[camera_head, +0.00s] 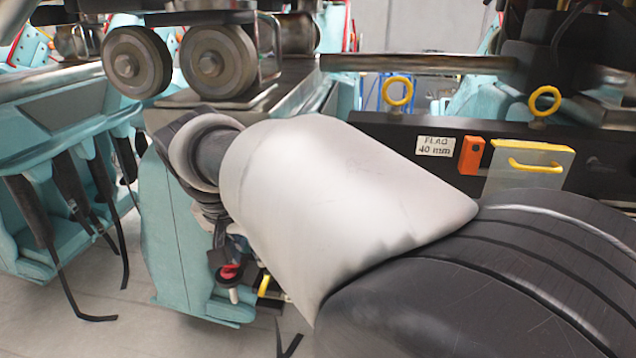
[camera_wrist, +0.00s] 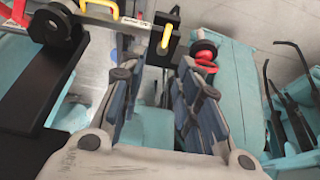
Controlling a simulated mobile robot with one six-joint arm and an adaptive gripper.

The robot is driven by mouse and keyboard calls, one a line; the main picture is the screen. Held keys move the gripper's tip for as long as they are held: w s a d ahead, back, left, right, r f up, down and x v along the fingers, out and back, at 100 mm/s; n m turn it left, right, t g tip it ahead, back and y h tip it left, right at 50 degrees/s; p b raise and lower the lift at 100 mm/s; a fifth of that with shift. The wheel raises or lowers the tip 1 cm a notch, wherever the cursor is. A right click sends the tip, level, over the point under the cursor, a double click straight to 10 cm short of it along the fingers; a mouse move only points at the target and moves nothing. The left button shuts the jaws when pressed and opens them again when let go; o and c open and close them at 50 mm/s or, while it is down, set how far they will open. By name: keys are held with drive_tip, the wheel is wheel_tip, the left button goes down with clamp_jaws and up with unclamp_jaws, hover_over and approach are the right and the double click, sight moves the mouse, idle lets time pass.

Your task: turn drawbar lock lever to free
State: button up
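In the wrist view a short yellow lever (camera_wrist: 166,38) on a dark bracket stands just beyond my fingertips, and a red round part (camera_wrist: 205,55) sits right of it. I cannot tell for sure which is the drawbar lock lever. In the head view a red part (camera_head: 230,271) and a small yellow part (camera_head: 264,286) show low beside the teal car body. My gripper (camera_wrist: 157,68) is open, its two blue-and-grey fingers apart with nothing held between them. In the head view it is mostly hidden behind my arm.
A black beam carries yellow rings (camera_head: 397,92), an orange block (camera_head: 471,156) and a metal plate with a yellow handle (camera_head: 535,166). Wheels (camera_head: 218,61) hang above my wrist. Teal cars (camera_head: 60,130) with dangling straps stand left. Grey floor (camera_head: 110,300) is open between.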

drive_tip(key=a, duration=0.1)
drive_tip(key=b, duration=0.5)
approach(264, 284)
drive_tip(key=x, duration=0.8)
drive_tip(key=shift+c, duration=0.3)
clamp_jaws()
